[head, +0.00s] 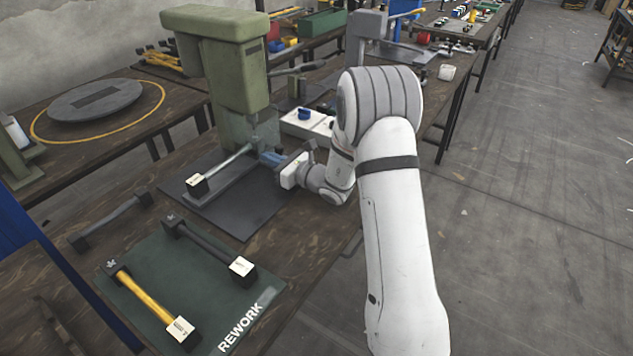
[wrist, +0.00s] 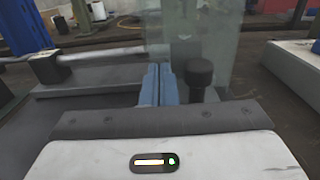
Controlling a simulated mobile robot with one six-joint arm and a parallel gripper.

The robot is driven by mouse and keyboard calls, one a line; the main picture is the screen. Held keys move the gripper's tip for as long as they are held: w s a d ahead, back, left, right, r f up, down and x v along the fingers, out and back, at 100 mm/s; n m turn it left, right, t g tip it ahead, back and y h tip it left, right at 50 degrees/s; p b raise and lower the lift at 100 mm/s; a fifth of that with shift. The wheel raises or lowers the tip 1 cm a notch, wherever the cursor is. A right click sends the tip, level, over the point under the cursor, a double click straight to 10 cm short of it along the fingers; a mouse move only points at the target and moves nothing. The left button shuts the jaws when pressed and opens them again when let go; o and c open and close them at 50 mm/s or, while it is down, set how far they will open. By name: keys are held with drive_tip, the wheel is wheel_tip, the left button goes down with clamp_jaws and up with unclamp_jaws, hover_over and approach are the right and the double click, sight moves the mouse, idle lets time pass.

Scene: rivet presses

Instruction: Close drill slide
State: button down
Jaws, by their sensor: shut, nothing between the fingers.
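The green press (head: 225,75) stands on the bench, and its column also shows in the wrist view (wrist: 210,28). At its foot is a grey slide (head: 228,190), bearing a light metal bar with a black end block (head: 197,185). The slide also shows at left in the wrist view (wrist: 85,88). My gripper (head: 268,157) is at the right side of the press foot. Its blue fingers (wrist: 159,80) are together and empty. A black knob (wrist: 198,75) stands just right of the fingers; contact cannot be told.
A green REWORK mat (head: 215,280) with two bars lies in front. A loose bar (head: 110,222) lies left of it. A white box with a blue part (head: 305,122) stands behind my wrist. A round grey plate (head: 95,100) is on the left bench. The floor at right is clear.

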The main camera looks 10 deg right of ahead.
drive_tip(key=shift+w+a+r, duration=0.15)
drive_tip(key=shift+a+r, duration=0.05)
drive_tip(key=shift+r, duration=0.05)
drive_tip(key=shift+r, duration=0.1)
drive_tip(key=shift+d, duration=0.1)
drive_tip(key=v, duration=0.9)
drive_tip(key=b+v, duration=0.1)
drive_tip(key=v, duration=0.4)
drive_tip(key=shift+f, duration=0.3)
drive_tip(key=s+a+r+n+g+h+p, duration=0.1)
drive_tip(key=s+a+r+n+g+p, duration=0.1)
drive_tip(key=s+a+r+n+g, duration=0.25)
drive_tip(key=s+a+r+n+g+p, duration=0.1)
drive_tip(key=s+r+n+g+p, duration=0.1)
drive_tip(key=s+n+g, duration=0.35)
drive_tip(key=s+a+r+n+g+h+p, duration=0.1)
drive_tip(key=s+a+r+n+g, duration=0.25)
drive_tip(key=s, duration=0.55)
drive_tip(key=s+d+r+n+t+h+p, duration=0.3)
drive_tip(key=s+d+r+n+h+p, duration=0.2)
drive_tip(key=s+d+n+h, duration=0.5)
wheel_tip(320, 180, up, 2)
drive_tip(key=d+n, duration=0.1)
drive_tip(key=n, duration=0.2)
drive_tip(key=shift+s+d+h, duration=0.2)
drive_tip(key=shift+s+h, duration=0.2)
